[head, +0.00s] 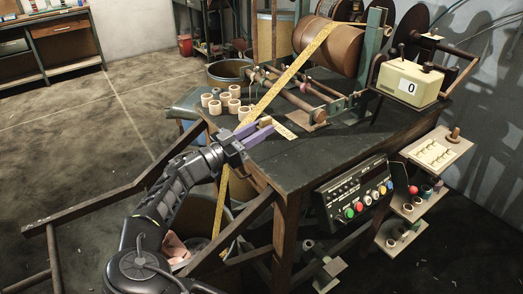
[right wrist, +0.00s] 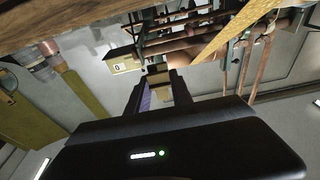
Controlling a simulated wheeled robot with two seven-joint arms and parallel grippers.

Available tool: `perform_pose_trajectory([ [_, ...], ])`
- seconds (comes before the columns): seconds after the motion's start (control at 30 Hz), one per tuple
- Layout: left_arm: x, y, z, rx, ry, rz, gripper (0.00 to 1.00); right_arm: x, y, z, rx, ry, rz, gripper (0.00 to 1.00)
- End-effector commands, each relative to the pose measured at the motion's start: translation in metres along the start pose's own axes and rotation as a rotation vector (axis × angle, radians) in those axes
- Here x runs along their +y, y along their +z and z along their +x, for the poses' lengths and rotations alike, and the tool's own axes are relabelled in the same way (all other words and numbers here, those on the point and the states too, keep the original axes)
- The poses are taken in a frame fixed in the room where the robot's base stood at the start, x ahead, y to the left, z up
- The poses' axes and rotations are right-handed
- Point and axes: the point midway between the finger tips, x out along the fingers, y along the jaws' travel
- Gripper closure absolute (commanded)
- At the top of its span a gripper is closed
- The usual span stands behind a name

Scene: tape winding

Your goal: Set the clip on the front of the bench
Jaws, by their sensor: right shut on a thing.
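My right gripper (head: 266,126) has purple fingers and is over the near left edge of the dark bench top (head: 310,165). It is shut on a small tan-brown block, which appears to be the clip (head: 265,122). In the right wrist view the clip (right wrist: 158,76) sits between the fingertips of my right gripper (right wrist: 159,82). The fingers hide part of it, and I cannot tell whether it touches the bench. A yellow tape (head: 290,75) slants from the large brown roll (head: 333,47) down behind the gripper. My left gripper is not in view.
Several pale rings (head: 233,105) stand on the bench's left end. A control box (head: 355,195) with coloured buttons hangs on the bench's side. A counter (head: 409,84) reading 0 is at the right back. A barrel (head: 203,215) stands below the bench edge, beside brown rails (head: 95,208).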

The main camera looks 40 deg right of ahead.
Motion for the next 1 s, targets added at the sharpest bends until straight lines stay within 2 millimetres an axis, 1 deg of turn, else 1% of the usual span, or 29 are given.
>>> perform_pose_trajectory([
  [0.03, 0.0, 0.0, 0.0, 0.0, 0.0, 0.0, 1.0, 0.0, 0.008, -0.002, 0.001, 0.0, -0.001, 1.0],
  [0.13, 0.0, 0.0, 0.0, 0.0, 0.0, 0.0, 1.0, 0.0, 0.016, -0.003, 0.001, -0.001, 0.0, 1.0],
  [0.47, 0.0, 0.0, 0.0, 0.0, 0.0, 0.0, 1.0, 0.0, 0.019, -0.004, 0.0, -0.001, 0.001, 1.0],
  [0.57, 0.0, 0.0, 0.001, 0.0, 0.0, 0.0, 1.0, 0.0, 0.03, -0.006, 0.0, -0.001, -0.001, 1.0],
  [0.7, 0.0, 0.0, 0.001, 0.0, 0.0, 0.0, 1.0, -0.001, 0.053, -0.011, 0.0, -0.001, -0.001, 1.0],
  [0.8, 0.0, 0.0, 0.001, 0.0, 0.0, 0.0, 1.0, -0.001, 0.063, -0.013, 0.001, -0.001, 0.002, 1.0],
  [1.0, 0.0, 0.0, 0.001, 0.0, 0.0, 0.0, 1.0, 0.0, 0.066, -0.013, 0.0, -0.001, 0.002, 1.0],
])
